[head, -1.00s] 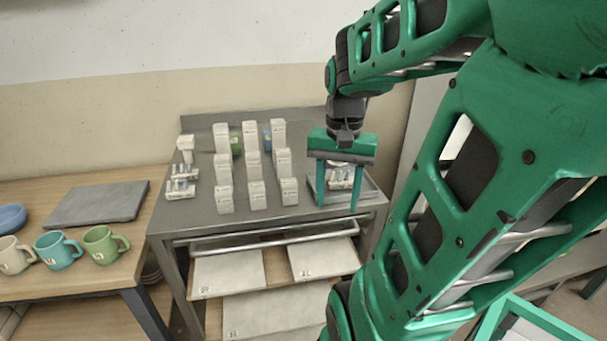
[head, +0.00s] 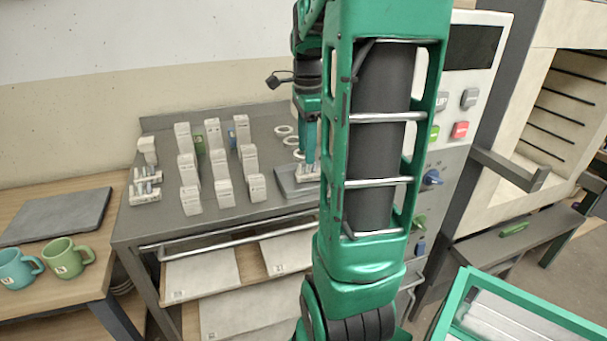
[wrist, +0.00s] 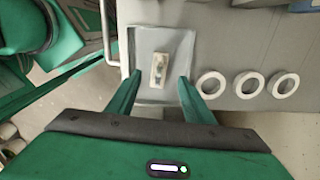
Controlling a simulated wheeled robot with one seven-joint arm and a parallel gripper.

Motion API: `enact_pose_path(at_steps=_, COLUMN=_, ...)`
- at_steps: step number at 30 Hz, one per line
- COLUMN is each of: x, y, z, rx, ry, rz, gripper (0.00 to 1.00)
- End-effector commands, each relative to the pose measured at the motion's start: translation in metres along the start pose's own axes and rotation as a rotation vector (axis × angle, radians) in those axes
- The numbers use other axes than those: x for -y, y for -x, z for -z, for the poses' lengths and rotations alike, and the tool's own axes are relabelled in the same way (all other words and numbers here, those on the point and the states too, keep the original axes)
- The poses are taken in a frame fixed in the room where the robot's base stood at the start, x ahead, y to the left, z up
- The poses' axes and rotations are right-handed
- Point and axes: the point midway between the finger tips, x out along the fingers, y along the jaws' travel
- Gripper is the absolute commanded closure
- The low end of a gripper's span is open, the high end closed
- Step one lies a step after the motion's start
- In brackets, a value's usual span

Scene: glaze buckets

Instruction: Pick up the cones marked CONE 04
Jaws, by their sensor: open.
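My gripper (wrist: 157,88) is open, with its two green fingers spread above a grey tray (wrist: 146,45). A small pale block (wrist: 158,70), possibly a cone holder, lies in the tray between the finger lines, and nothing is held. In the head view my gripper (head: 308,160) is mostly hidden behind my arm, above the tray (head: 285,183), and the pale block (head: 308,173) shows beside the arm. Two more pale holders with greyish cones, a rear one (head: 147,175) and a front one (head: 145,194), stand at the bench's left. I cannot read any CONE 04 marking.
White rings (wrist: 249,84) lie right of the tray in the wrist view. A control panel (head: 465,85) and kiln-like chamber (head: 565,100) stand right.

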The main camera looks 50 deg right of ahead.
Motion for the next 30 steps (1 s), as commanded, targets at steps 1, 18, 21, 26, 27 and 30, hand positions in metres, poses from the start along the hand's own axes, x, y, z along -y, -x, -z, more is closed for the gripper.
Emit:
enact_pose_path(at_steps=1, x=-0.001, y=-0.005, z=0.000, rx=0.000, ry=0.000, rz=-0.003, gripper=0.53)
enact_pose_path(at_steps=18, x=0.001, y=-0.060, z=0.005, rx=0.000, ry=0.001, rz=-0.001, gripper=0.53)
enact_pose_path(at_steps=21, x=0.001, y=-0.062, z=0.005, rx=0.001, ry=0.002, rz=-0.001, gripper=0.53)
enact_pose_path(at_steps=26, x=0.001, y=-0.062, z=0.005, rx=0.001, ry=0.002, rz=0.000, gripper=0.53)
enact_pose_path(at_steps=27, x=0.001, y=-0.061, z=0.005, rx=0.001, ry=0.002, rz=0.000, gripper=0.63)
enact_pose_path(at_steps=30, x=0.001, y=-0.061, z=0.005, rx=0.001, ry=0.002, rz=0.000, gripper=0.87)
